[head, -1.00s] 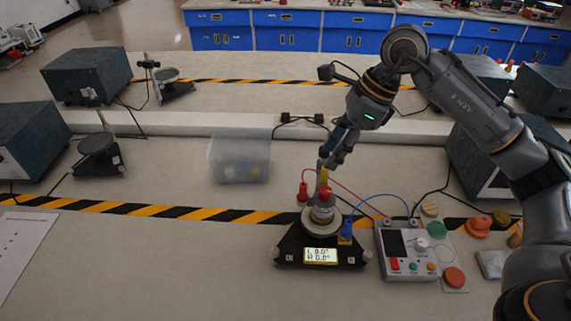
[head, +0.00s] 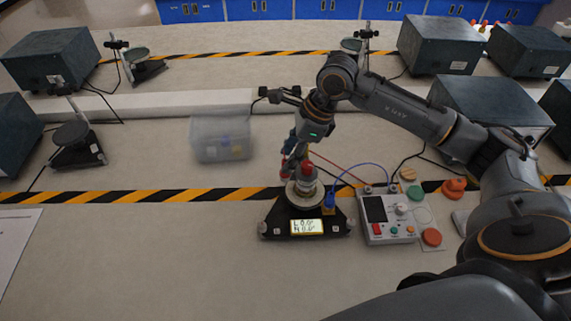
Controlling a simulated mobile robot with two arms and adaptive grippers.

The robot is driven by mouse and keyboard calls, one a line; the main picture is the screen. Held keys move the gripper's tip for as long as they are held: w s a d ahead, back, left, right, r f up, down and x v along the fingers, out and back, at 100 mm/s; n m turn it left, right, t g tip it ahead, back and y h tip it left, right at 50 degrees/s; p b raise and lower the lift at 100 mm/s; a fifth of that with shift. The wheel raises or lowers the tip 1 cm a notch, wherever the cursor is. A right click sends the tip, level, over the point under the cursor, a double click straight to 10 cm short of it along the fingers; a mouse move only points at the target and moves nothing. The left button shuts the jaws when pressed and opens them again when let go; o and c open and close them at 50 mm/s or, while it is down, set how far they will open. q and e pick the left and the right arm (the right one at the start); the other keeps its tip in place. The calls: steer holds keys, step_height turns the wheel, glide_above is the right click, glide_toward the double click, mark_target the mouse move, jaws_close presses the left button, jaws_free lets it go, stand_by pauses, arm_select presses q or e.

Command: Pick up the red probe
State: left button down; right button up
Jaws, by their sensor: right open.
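The red probe (head: 284,174) stands at the left rear of a round stage on a black instrument (head: 275,222) with a lit display. It is small and partly hidden by my right gripper. A red lead runs from this area to the meter box (head: 388,234). My right gripper (head: 291,163) is open, pointing down right at the red probe; whether its fingers touch it is unclear. A silver cylinder with a red top (head: 306,170) sits on the stage, just right of the fingers. A blue probe (head: 329,203) stands at the stage's right. My left gripper is out of view.
A clear bin (head: 205,152) with small coloured items stands left of my gripper. Red, orange and green discs (head: 432,237) lie right of the meter box. Dark equipment boxes (head: 492,110) stand behind. The front left bench is clear except for paper (head: 18,240).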

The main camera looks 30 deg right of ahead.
steer(key=shift+x, duration=1.35)
jaws_close()
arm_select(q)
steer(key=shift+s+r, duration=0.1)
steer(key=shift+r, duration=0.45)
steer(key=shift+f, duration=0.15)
arm_select(e)
steer(key=shift+r, duration=0.15)
